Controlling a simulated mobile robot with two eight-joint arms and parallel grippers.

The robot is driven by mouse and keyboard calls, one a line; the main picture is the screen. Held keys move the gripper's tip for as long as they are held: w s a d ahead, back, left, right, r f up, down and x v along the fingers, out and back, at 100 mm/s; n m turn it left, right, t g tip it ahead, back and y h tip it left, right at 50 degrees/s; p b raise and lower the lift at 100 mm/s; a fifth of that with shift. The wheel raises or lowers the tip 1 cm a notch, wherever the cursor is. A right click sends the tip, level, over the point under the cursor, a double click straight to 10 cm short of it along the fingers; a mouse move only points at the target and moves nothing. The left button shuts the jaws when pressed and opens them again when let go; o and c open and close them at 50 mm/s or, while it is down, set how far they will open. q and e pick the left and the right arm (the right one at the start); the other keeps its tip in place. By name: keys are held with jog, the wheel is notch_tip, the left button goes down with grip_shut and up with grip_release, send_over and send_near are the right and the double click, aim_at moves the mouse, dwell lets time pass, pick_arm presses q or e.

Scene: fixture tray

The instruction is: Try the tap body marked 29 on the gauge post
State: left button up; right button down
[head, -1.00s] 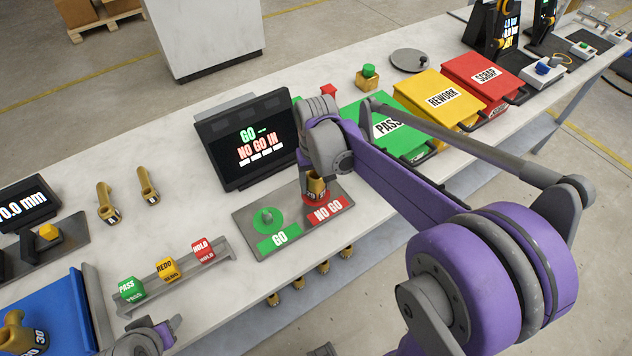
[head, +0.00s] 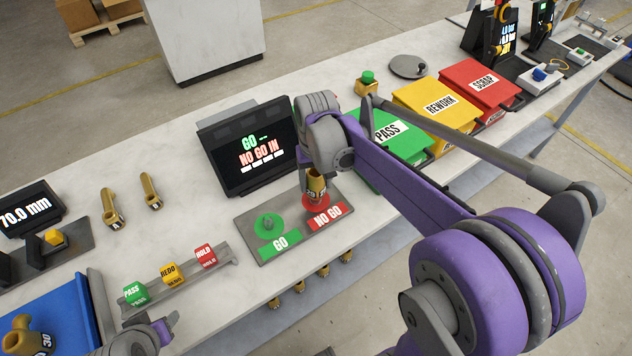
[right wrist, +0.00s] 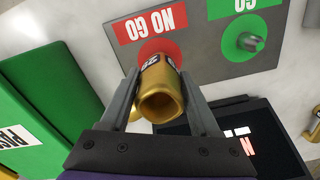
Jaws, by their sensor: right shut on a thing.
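The brass tap body (head: 316,188) is upright at the red NO GO disc (head: 334,203) of the gauge plate (head: 255,251). My right gripper (head: 313,178) is shut on it. In the right wrist view the tap body (right wrist: 161,100) sits between both fingers, its open end toward the camera, with part of a dark number label showing. Its far end meets the red disc and hides the NO GO post. The green GO post (head: 268,224) is bare. The gauge screen (head: 252,147) reads "GO --" and "NO GO IN". My left gripper (head: 150,337) shows partly at the bottom left.
Green PASS (head: 402,148), yellow REWORK (head: 433,101) and red SCRAP (head: 484,80) bins stand to the right. PASS, REDO and HOLD blocks sit on a rack (head: 190,277) in front. Two brass tap bodies (head: 111,210) lie left of the screen. A blue tray (head: 60,310) holds another marked 30.

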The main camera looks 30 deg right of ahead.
aim_at(316, 172)
jog(key=shift+r+p, duration=0.75)
jog(key=shift+r, duration=1.1)
pick_arm(q)
jog(key=r, duration=0.1)
jog(key=w+r, duration=0.1)
jog(key=shift+w+r, duration=0.15)
jog(key=shift+r, duration=0.15)
